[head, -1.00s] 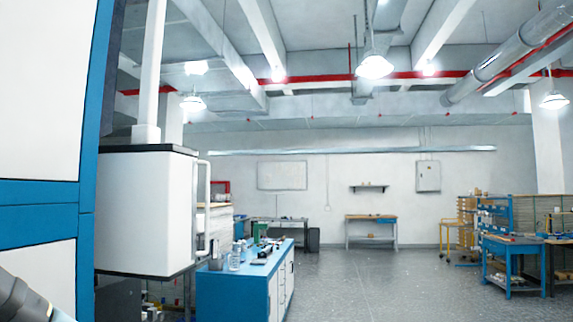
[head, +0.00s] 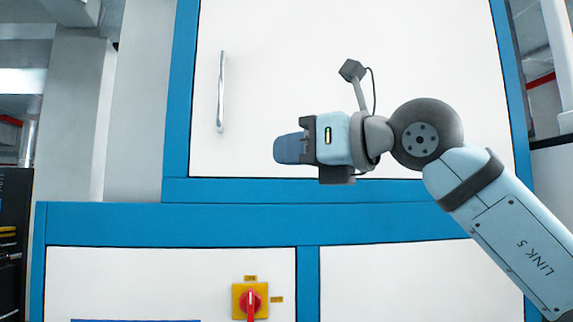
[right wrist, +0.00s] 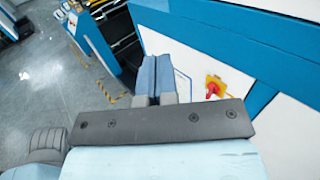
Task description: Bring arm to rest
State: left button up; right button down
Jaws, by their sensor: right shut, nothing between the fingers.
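My right arm comes in from the lower right of the head view. Its gripper (head: 289,148) points left in front of the white upper door of a blue-framed cabinet. The gripper also shows in the right wrist view (right wrist: 156,78), with its two blue fingers together and nothing between them. It is apart from the cabinet as far as I can see. My left gripper is in neither view.
The blue-framed cabinet (head: 400,212) fills most of the head view, with a vertical door handle (head: 221,90) and a red rotary switch on a yellow plate (head: 238,303) below. The switch also shows in the right wrist view (right wrist: 213,86). Grey floor (right wrist: 50,85) is open at left.

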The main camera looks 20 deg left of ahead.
jog(key=w+d+f+m+t+h+p, duration=0.25)
jog(key=d+f+m+t, duration=0.35)
jog(key=f+m, duration=0.7)
jog(key=w+d+f+m+t+h+p, duration=0.1)
jog(key=w+d+f+m+t+p, duration=0.25)
jog(key=d+f+m, duration=0.8)
jog(key=w+d+f+m+t+h+p, duration=0.1)
jog(key=w+d+f+m+t+p, duration=0.2)
jog(key=f+m+t, duration=0.95)
jog(key=s+d+f+m+g+h, duration=0.2)
jog(key=s+d+f+g+h, duration=0.1)
jog(key=f, duration=0.5)
jog(key=s+d+f+m+g+h, duration=0.2)
jog(key=s+f+m+g, duration=0.15)
jog(key=f, duration=0.45)
jog(key=s+d+f+m+g+h, duration=0.2)
jog(key=s+d+f+g+h, duration=0.1)
jog(key=f, duration=0.5)
jog(key=s+d+f+m+g+h+p, duration=0.1)
jog(key=s+d+f+g, duration=0.1)
jog(key=s+f, duration=0.4)
jog(key=s+d+f+m+g+p, duration=0.1)
jog(key=s+d+f+m+g, duration=0.1)
jog(key=s+f+g, duration=0.2)
jog(key=s+f, duration=0.3)
jog(key=s, duration=0.4)
jog(key=shift+h, duration=0.35)
